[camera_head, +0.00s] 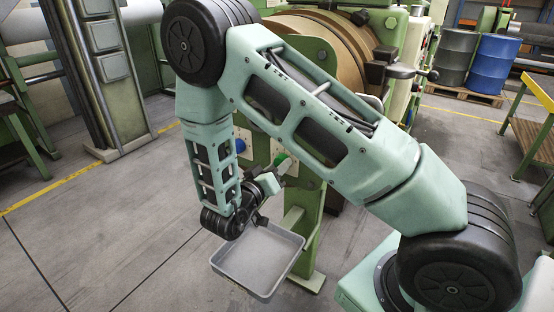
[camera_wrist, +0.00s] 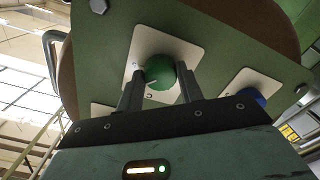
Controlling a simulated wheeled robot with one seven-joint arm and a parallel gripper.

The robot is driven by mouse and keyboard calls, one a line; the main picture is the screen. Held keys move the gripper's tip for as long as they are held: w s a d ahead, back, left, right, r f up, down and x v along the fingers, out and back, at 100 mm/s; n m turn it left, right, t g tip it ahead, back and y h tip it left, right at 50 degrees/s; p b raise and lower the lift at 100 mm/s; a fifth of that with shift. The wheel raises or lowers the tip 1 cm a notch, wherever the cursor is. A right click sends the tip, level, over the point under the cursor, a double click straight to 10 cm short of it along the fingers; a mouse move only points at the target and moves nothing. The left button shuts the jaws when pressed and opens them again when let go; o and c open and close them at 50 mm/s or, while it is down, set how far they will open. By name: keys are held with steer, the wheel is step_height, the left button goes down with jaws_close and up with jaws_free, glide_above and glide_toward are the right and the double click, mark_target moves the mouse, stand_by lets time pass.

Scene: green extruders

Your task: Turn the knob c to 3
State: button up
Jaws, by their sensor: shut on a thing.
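A round green knob (camera_wrist: 160,77) sits on a white square plate (camera_wrist: 165,42) on the machine's green panel in the wrist view. My gripper (camera_wrist: 161,71) has its two dark fingers on either side of the knob, shut on it. The small marks on the plate are too blurred to read as a setting, and I cannot tell the knob's letter. In the head view the green knob (camera_head: 284,164) shows partly beside my gripper (camera_head: 276,181), with the wrist in front.
A blue knob (camera_wrist: 252,97) on another white plate is to the right in the wrist view. A further plate (camera_wrist: 101,110) is partly hidden at left. A grey tray (camera_head: 260,262) is below my gripper. Floor at left is clear.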

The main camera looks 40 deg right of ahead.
steer(key=shift+s+n+p, duration=0.1)
steer(key=shift+n+p, duration=2.7)
steer(key=shift+n, duration=1.8)
steer(key=o, duration=1)
steer(key=shift+b+v, duration=2.75)
steer(key=shift+v, duration=5.9)
